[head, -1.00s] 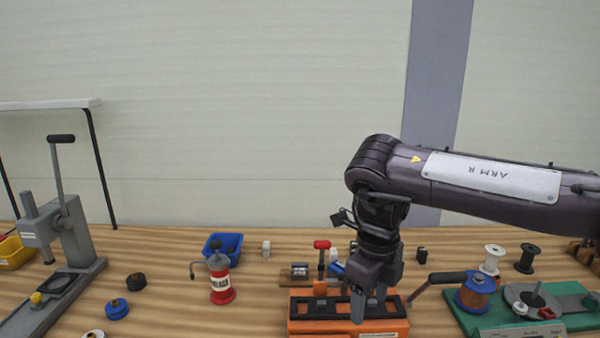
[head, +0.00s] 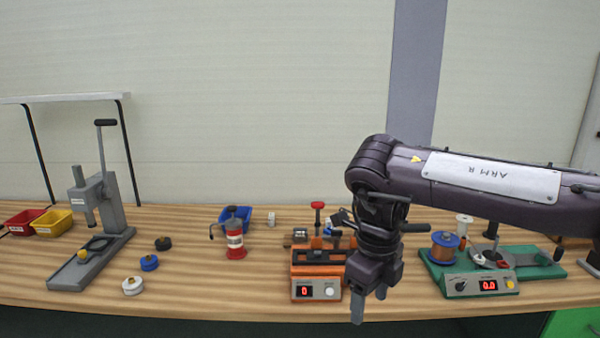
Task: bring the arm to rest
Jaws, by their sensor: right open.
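My right arm comes in from the right, its upper link level and its forearm hanging down. My right gripper (head: 369,304) points down in front of the bench's front edge, right of the orange machine (head: 317,289). It is open, with nothing seen between its fingers. It touches nothing that I can make out. My left gripper is not in view.
The wooden bench (head: 200,280) holds a grey lever press (head: 108,215), a red dispenser (head: 235,240), a blue bin (head: 237,219), several small spools and a green winder (head: 480,283). The bench's middle front is clear. A green cabinet (head: 575,325) stands at lower right.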

